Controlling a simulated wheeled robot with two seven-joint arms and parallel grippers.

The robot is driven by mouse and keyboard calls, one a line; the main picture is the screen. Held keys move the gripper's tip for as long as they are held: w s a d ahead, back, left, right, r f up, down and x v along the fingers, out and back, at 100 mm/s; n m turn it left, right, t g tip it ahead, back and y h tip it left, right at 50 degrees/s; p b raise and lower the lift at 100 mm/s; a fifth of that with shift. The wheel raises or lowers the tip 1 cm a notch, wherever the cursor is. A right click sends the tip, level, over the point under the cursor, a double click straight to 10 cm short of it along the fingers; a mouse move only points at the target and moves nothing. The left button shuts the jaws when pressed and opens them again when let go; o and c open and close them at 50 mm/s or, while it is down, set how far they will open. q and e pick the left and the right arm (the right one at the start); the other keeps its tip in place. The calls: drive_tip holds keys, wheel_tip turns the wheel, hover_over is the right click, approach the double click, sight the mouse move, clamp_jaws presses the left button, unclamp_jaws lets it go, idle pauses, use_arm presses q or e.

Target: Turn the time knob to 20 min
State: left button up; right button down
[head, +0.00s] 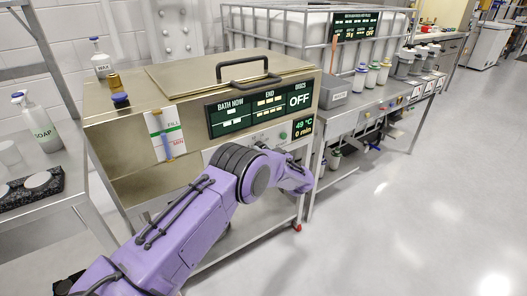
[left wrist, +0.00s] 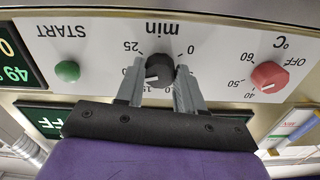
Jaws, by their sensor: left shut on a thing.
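The black time knob (left wrist: 160,70) is on the white control panel, which appears upside down in the left wrist view. My left gripper (left wrist: 159,84) is shut on the knob, one grey finger on each side. The knob's white mark points to the picture's left and slightly down, between the 25 and 15 labels. The left finger covers the scale there, so I cannot read the exact value. In the head view, my purple left arm (head: 215,195) reaches to the bath's front and hides the knob. The bath display (head: 304,128) reads 49 °C and 0 min.
A red temperature knob (left wrist: 269,76) and a green START button (left wrist: 67,71) flank the time knob. The metal bath (head: 140,125) has a closed handled lid. A steel bench (head: 350,110) with bottles stands to the right; the floor beyond is clear.

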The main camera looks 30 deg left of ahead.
use_arm(q)
drive_tip(key=o, duration=1)
drive_tip(key=shift+o, duration=0.2)
drive_tip(key=v, duration=1)
drive_tip(key=shift+s+d, duration=0.15)
drive_tip(key=shift+d, duration=0.1)
drive_tip(key=shift+f, duration=0.1)
